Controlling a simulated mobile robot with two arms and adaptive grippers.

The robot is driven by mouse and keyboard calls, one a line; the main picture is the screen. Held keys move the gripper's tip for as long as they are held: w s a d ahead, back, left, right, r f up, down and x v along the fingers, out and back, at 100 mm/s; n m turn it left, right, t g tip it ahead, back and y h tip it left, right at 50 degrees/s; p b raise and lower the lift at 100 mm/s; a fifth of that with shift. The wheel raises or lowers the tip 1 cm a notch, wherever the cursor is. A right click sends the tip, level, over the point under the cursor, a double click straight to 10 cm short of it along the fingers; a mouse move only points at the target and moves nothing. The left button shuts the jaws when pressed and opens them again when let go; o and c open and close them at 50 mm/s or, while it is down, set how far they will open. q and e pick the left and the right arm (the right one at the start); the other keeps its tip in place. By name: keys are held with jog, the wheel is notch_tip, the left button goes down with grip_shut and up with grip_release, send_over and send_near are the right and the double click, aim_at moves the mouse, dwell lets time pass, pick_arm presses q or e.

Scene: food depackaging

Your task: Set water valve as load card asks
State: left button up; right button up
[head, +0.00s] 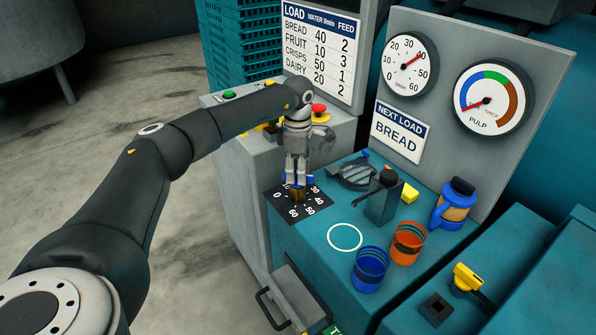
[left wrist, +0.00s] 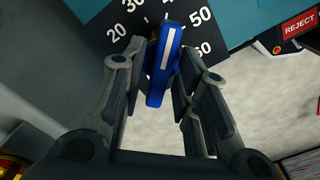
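The load card (head: 401,131) reads NEXT LOAD BREAD. On the load table (head: 320,45) BREAD has water 40 and feed 2. My left gripper (head: 297,180) is over the valve dial (head: 318,212), its fingers closed around the blue valve handle (left wrist: 163,70). The handle's white stripe points roughly towards 40 in the left wrist view. The gripper hides most of the handle in the head view. The water gauge (head: 409,64) needle points at about 40. My right gripper is out of view.
A red button (head: 319,112) is behind the gripper.

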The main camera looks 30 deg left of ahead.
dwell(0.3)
pick_arm(q)
notch_tip(320, 180, up, 12)
dwell(0.5)
dwell(0.4)
